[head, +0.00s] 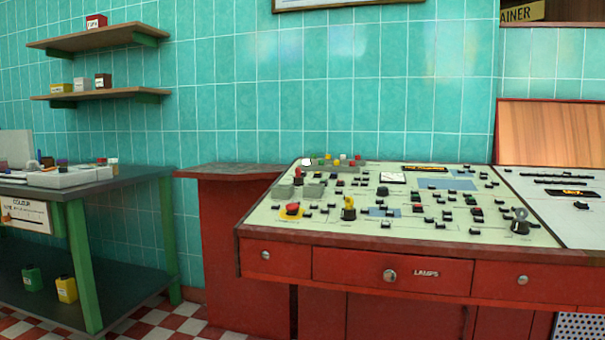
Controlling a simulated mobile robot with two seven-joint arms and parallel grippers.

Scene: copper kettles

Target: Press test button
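A red control desk with a pale green sloping panel (400,228) fills the middle and right of the head view. The panel carries many small black labels and controls. A red mushroom-shaped button on a yellow base (292,210) sits at its front left. A black knob with a yellow part (348,208) is to the right of it. A small red button (477,211) is right of the middle. I cannot read which control is the test button. Neither of my grippers is in view.
A green-legged workbench (85,187) stands at the left, with boxes on top and cans below. Two wall shelves (97,38) hang above it. The desk front has drawers, one marked LAMPS (390,275). Checkered floor (180,318) shows between bench and desk.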

